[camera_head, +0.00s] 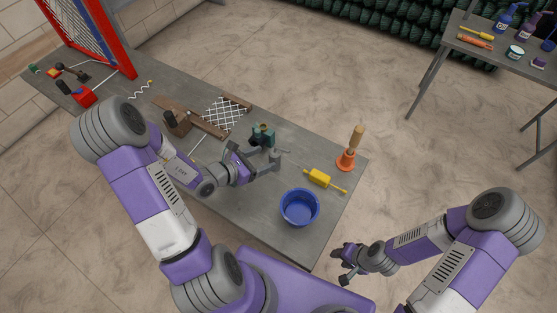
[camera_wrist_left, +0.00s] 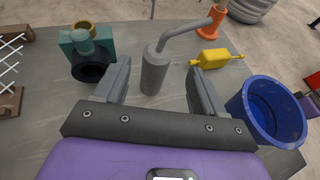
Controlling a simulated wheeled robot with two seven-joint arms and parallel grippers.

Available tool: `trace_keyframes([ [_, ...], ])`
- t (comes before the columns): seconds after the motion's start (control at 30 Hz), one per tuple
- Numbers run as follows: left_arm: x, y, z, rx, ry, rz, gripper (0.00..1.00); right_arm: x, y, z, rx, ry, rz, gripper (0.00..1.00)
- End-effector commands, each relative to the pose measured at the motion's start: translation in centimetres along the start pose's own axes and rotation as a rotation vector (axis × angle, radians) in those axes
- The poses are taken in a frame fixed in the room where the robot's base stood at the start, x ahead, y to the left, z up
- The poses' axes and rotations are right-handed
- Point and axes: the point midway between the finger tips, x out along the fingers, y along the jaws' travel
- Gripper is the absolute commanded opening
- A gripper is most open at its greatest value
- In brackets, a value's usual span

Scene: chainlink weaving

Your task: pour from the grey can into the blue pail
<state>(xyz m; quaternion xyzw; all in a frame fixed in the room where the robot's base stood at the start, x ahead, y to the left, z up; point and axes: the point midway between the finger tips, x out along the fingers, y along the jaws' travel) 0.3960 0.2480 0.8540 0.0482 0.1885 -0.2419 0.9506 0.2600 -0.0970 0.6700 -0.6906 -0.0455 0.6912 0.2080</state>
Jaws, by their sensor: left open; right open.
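The grey can (camera_wrist_left: 155,72), a small upright cylinder with a long bent spout, stands on the grey workbench (camera_head: 215,202). In the left wrist view it is between the spread fingers of my left gripper (camera_wrist_left: 160,88), with gaps on both sides. In the head view the can (camera_head: 276,156) is partly hidden by my left gripper (camera_head: 267,157), which is open. The blue pail (camera_head: 299,209) stands upright near the bench's front right corner; it also shows in the left wrist view (camera_wrist_left: 240,108). My right gripper (camera_head: 345,265) is open and empty, right of the bench.
A teal tool (camera_head: 262,134) stands close behind the can. Wire mesh with wooden strips (camera_head: 224,112) is to the left. A second table (camera_head: 488,50) stands far right.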

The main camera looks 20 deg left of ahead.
Motion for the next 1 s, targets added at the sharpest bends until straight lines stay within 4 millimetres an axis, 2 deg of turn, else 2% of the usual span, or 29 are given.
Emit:
trace_keyframes([
  [0.03,0.4,0.0,-1.0,0.0,0.0,-0.001,0.7,1.0,0.4,-0.1,0.0,0.001,0.0,0.43],
  [0.27,1.6,-0.1,-1.7,0.002,0.0,-0.004,0.7,1.9,0.7,-0.1,0.0,0.001,0.0,0.43],
  [0.73,7.6,0.1,-2.0,0.003,-0.001,-0.004,0.7,3.7,1.4,-0.2,0.0,0.001,0.0,0.43],
  [1.0,8.3,0.1,-1.9,0.001,0.001,-0.003,0.7,3.7,1.4,-0.2,0.0,0.001,0.0,0.43],
])
